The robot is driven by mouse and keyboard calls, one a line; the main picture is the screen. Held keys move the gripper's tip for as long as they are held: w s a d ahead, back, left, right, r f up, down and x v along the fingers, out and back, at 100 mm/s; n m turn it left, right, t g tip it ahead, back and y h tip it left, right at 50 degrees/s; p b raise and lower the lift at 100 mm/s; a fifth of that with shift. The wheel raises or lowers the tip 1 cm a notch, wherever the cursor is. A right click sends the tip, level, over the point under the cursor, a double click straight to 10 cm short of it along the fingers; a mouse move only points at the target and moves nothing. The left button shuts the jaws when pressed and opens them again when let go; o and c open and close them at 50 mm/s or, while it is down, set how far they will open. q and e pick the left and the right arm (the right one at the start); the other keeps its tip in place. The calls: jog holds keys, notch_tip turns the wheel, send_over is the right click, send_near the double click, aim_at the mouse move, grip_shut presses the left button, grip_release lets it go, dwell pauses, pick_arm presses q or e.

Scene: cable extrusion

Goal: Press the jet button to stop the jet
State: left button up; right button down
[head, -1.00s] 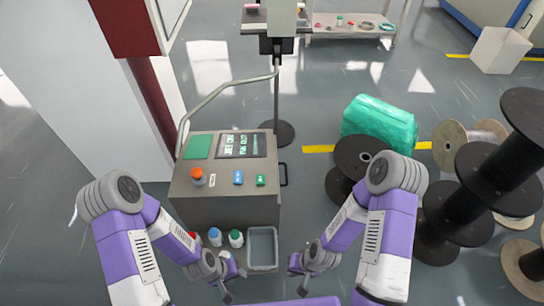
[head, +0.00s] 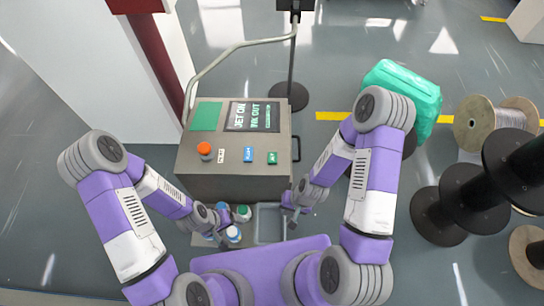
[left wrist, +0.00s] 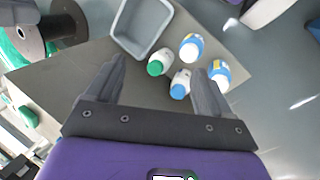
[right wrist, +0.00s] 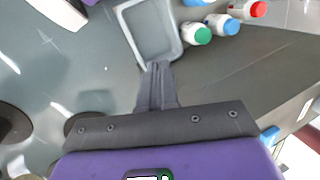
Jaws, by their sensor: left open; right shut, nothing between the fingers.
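The grey control box (head: 225,186) stands ahead of me. On its top are a blue button (head: 249,154), a green button (head: 272,157) and an orange-red round knob (head: 205,148). The button labels are too small to read surely, so I cannot tell which is the jet button. The screen (head: 252,116) seems to read "JET ON" and "INK OUT". My left gripper (head: 222,238) is open and empty low in front of the box, over the bottles; it shows in the left wrist view (left wrist: 158,68). My right gripper (head: 291,215) is shut and empty, right of the tray, apart from the buttons.
Several capped bottles (left wrist: 180,83) and a grey tray (head: 270,224) are at the front of the box. A bent pipe (head: 225,58) rises behind it. Cable reels (head: 468,196) and a green wrapped bundle (head: 405,92) are on the right. A yellow line (head: 335,116) marks the floor.

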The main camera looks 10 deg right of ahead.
pick_arm(q)
jog(key=shift+o, duration=1.4)
jog(key=shift+f+b, duration=0.75)
jog(key=shift+f, duration=0.1)
pick_arm(e)
jog(key=w+d+r+m, duration=0.2)
jog(key=w+r+m, duration=0.3)
jog(key=w, duration=0.3)
notch_tip(320, 180, up, 12)
jog(key=m+t+y+b, duration=0.1)
jog(key=m+t+y, duration=0.3)
jog(key=m, duration=0.2)
send_over(275, 158)
pick_arm(q)
jog(key=shift+f, duration=0.65)
pick_arm(e)
jog(key=shift+s, duration=0.1)
jog(key=shift+f, duration=0.1)
notch_tip(275, 158, down, 8)
jog(key=b, duration=0.7)
jog(key=shift+r, duration=0.25)
pick_arm(q)
notch_tip(275, 158, down, 8)
jog(key=b, duration=0.1)
pick_arm(e)
jog(key=shift+f, duration=0.65)
jog(key=shift+f+b, duration=0.45)
jog(key=shift+b, duration=0.25)
pick_arm(q)
jog(key=shift+f, duration=0.5)
